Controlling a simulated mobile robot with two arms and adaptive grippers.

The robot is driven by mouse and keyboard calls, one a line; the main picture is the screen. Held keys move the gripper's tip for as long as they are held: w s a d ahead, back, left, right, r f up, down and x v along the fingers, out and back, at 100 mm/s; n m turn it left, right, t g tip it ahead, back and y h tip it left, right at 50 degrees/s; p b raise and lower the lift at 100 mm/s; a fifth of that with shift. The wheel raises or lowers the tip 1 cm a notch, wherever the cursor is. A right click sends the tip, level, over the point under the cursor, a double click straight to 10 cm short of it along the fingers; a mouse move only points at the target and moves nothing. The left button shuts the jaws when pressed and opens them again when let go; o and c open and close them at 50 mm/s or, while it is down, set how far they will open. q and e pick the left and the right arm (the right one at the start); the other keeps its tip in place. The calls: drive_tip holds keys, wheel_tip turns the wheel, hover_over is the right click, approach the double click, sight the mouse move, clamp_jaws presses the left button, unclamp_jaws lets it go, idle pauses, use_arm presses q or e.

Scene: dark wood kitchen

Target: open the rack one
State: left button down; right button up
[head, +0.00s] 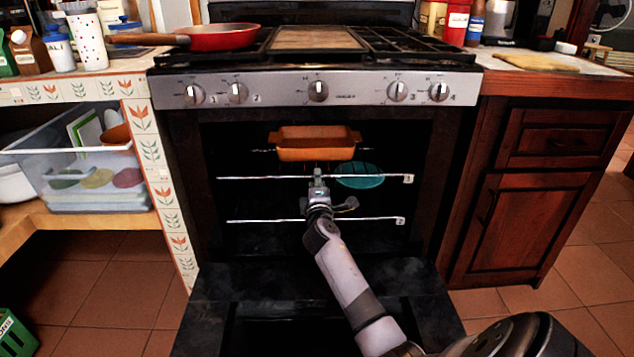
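The oven (330,88) stands ahead with its door (215,285) folded down. Two rack front bars with small tags show inside: an upper rack (250,178) and a lower rack (265,221). The tag markings are too small to read surely. Both bars lie within the oven opening. My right gripper (318,180) reaches in from the lower right, at the middle of the upper rack's bar. It overlaps the bar in the picture; I cannot tell whether it touches or grips it. My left gripper is not in view.
An orange baking dish (312,153) sits high in the oven, with a teal dish (359,181) below it to the right. A red pan (215,38) is on the stove. A dark wood cabinet (535,215) stands right, and a clear bin (90,185) left.

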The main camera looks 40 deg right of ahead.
drive_tip(key=shift+b+x, duration=0.3)
drive_tip(key=shift+x, duration=1.15)
clamp_jaws()
